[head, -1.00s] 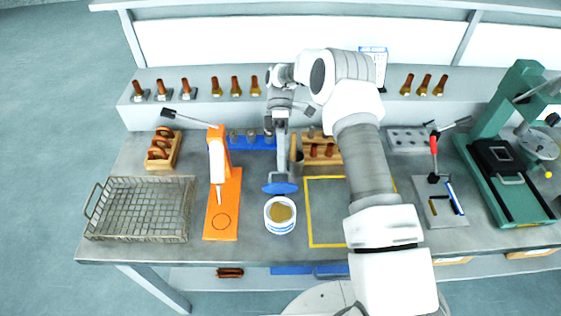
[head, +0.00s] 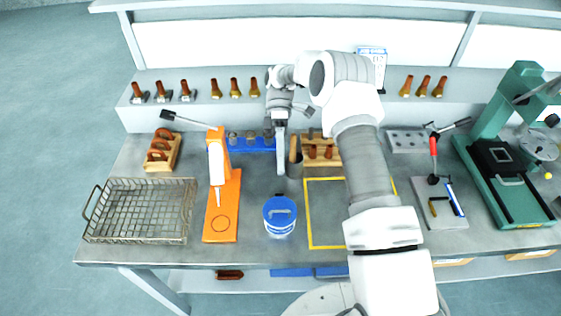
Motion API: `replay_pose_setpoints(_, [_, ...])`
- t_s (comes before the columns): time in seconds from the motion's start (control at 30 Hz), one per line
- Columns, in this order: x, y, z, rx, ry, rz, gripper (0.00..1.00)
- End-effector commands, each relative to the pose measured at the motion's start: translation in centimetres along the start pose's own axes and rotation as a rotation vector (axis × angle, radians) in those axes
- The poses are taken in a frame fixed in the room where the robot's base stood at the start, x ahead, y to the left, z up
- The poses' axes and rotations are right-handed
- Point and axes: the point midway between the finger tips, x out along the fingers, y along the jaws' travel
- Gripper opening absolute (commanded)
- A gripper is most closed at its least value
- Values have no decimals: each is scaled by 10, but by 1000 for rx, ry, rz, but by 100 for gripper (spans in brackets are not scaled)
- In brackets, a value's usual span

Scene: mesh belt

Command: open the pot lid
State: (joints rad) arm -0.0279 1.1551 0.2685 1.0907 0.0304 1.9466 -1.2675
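The pot (head: 279,231) is a small white tub with blue markings, standing upright on the bench left of the yellow-outlined square. My gripper (head: 281,172) points down behind the pot in the head view. It appears apart from the lid, with nothing visible in it. The finger gap is too small and edge-on to show whether it is open or shut.
A wire basket (head: 139,210) is farther left. A wooden block (head: 323,155) with brown pieces is behind. The yellow-outlined square (head: 307,215) looks clear where visible; my arm covers its right part.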

Motion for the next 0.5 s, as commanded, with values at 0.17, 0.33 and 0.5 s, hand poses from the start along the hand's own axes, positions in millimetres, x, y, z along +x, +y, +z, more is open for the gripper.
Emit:
replay_pose_setpoints(0.17, [-12,-19,0,0,1,5,40])
replay_pose_setpoints(0.33, [-19,-46,22,3,3,2,40])
replay_pose_setpoints(0.5, [-23,-73,56,3,3,1,40])
